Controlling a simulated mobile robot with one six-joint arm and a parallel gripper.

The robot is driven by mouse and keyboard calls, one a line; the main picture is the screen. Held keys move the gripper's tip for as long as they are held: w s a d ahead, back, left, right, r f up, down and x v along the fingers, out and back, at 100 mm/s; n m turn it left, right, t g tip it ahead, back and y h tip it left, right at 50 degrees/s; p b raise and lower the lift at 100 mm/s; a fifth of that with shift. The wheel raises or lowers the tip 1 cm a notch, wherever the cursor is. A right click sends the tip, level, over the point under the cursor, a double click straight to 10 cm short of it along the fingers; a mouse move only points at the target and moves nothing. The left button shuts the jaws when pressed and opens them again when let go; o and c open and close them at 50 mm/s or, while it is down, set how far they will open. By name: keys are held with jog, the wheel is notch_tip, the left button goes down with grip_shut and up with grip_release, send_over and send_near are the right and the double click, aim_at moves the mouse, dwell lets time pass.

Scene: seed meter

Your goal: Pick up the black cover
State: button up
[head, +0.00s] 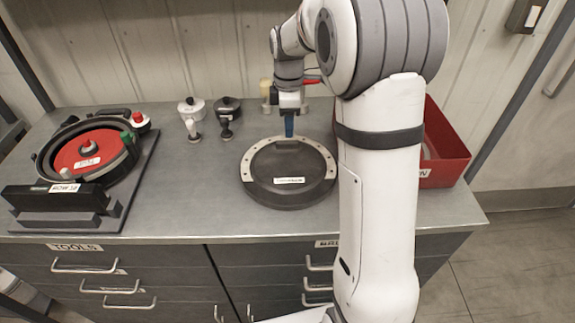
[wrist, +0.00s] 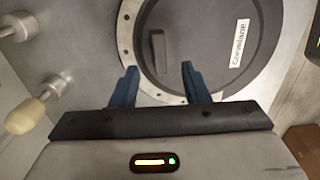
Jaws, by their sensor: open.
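The black cover (head: 290,176) is a round dark disc with a pale label, lying flat on the grey workbench with a light metal ring segment with holes around part of its edge. In the wrist view the cover (wrist: 195,50) shows a raised dark bar handle (wrist: 157,52) and a white label. My gripper (head: 289,132) is above the far edge of the cover, pointing down. In the wrist view my gripper (wrist: 160,75) has its two blue fingers apart, with nothing between them, near the ring's edge and short of the handle. Whether the fingertips touch anything is unclear.
A seed meter housing with a red disc (head: 88,150) stands at the left of the workbench (head: 190,215). Small pots and knobbed parts (head: 192,108) stand at the back. A red bin (head: 445,150) is at the right, partly behind my arm. The bench left of the cover is clear.

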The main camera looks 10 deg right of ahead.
aim_at(287, 141)
notch_tip(287, 141, down, 6)
jog(key=shift+w+a+f+p, duration=0.1)
jog(key=shift+a+p, duration=0.05)
jog(key=shift+p, duration=0.2)
jog(key=shift+c, duration=0.3)
grip_shut()
